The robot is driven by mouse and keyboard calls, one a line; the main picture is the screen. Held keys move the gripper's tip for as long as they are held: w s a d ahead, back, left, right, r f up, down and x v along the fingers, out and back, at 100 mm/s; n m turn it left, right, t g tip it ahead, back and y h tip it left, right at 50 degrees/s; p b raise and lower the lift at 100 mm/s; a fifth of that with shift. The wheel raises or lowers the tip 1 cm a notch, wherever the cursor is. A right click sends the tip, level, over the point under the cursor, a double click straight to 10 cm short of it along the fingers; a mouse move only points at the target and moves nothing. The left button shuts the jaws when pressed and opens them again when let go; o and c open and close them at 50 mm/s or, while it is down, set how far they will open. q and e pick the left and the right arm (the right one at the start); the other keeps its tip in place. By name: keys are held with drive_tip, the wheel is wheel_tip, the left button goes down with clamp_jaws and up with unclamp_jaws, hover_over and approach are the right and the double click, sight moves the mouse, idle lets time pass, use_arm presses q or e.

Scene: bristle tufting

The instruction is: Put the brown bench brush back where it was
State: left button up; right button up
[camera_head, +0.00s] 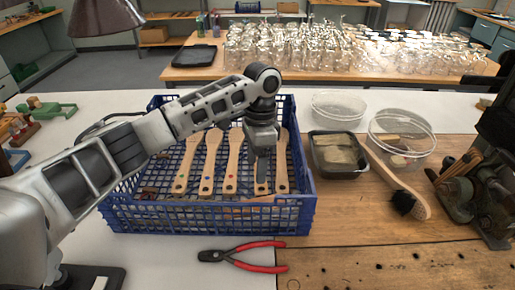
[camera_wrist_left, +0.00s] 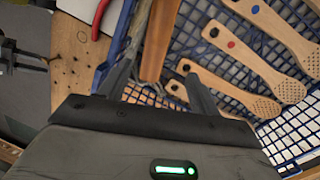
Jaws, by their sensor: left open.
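My left gripper (camera_head: 262,150) reaches down into the blue crate (camera_head: 210,218), above the wooden brush blanks. In the left wrist view its fingers (camera_wrist_left: 160,80) are open. A brown wooden piece (camera_wrist_left: 160,40), darker than the blanks, lies between and beyond the fingertips, along the crate's front wall; a brownish strip (camera_head: 245,204) shows there in the head view. I cannot tell whether it is the brown bench brush. A wooden-handled brush with dark bristles (camera_head: 402,201) lies on the wooden bench at the right, its handle near the clear tubs. My right gripper is not in view.
Several blanks with coloured dots (camera_head: 208,165) lie in the crate. Red-handled pliers (camera_head: 255,267) lie in front. A dark tray (camera_head: 337,152) and clear round tubs (camera_head: 402,130) stand to the right, with a dark machine (camera_head: 485,190) beyond. The bench's front right is clear.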

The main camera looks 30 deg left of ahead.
use_arm(q)
drive_tip(key=shift+w+r, duration=0.2)
drive_tip(key=shift+r, duration=0.9)
drive_tip(key=shift+w+r, duration=0.2)
drive_tip(key=shift+r, duration=0.85)
drive_tip(key=shift+f, duration=0.1)
